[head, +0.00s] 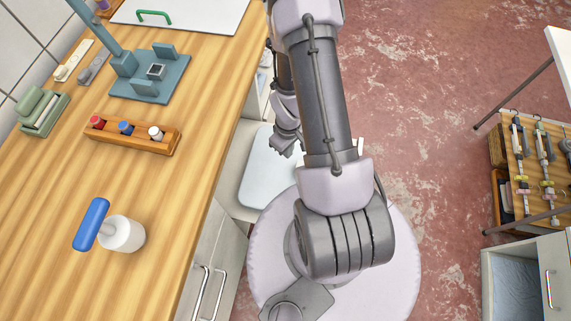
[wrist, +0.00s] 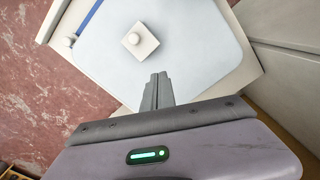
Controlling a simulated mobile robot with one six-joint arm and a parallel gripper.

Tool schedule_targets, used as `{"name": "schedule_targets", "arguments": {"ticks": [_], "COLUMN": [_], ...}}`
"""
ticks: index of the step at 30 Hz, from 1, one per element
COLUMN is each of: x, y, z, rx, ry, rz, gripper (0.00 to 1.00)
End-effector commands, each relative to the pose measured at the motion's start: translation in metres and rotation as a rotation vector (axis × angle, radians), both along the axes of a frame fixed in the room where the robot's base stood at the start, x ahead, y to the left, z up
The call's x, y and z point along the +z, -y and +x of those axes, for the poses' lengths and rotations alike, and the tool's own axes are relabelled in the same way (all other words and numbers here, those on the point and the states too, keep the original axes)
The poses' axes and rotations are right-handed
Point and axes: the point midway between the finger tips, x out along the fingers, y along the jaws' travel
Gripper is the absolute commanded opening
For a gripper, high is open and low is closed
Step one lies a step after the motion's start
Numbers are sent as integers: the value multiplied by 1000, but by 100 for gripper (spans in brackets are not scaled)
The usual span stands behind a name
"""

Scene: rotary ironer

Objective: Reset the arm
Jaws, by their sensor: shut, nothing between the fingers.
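My arm (head: 326,105) extends from my base toward the top of the head view, over the floor beside the wooden counter. Its far end is partly hidden behind its own links there, so the fingers are not clear in that view. In the wrist view my gripper (wrist: 158,88) is shut, with its two grey fingers together and nothing between them. The fingers point at a pale panel (wrist: 195,50) with rounded corners, which has a white square knob (wrist: 140,40) on it. I cannot tell the gap between fingertips and panel.
Cabinet fronts (head: 215,262) stand close to my base. A tool rack (head: 535,165) is at right; red floor lies between.

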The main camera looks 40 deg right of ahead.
Motion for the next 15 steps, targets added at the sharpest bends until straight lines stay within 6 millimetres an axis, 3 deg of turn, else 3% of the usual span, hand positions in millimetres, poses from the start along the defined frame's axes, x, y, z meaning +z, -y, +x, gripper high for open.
{"name": "schedule_targets", "arguments": {"ticks": [2, 15], "x": [11, 14], "y": [0, 0], "z": [0, 3], "rx": [1, -4], "ry": [0, 7], "rz": [0, -4], "gripper": [0, 0]}}
